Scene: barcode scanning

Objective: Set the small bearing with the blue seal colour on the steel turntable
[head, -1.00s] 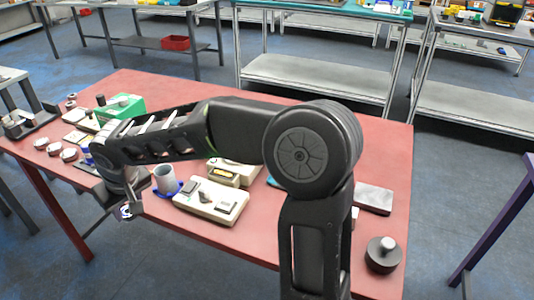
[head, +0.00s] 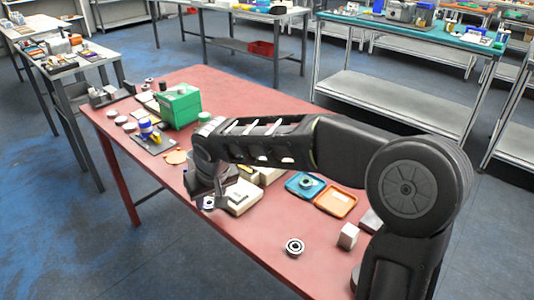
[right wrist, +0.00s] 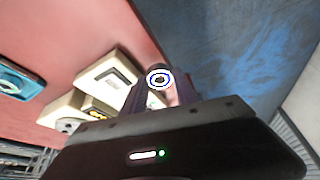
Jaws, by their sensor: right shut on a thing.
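My right gripper (head: 207,200) is shut on a small bearing with a blue ring (right wrist: 159,78). In the head view the bearing (head: 208,204) shows at the fingertips, near the front edge of the red table. In the right wrist view it sits between the fingertips with its ring face toward the camera. Another bearing, with a dark ring (head: 294,247), lies on the table to the right. I cannot clearly pick out the steel turntable; my right arm hides part of the table. My left gripper is not in view.
A cream device (head: 241,198) stands close beside the gripper. A blue tray (head: 293,190) with a round part and an orange tray (head: 336,202) lie further right, near a pale block (head: 348,236). A green box (head: 180,106) stands at the back left. The front right tabletop is mostly bare.

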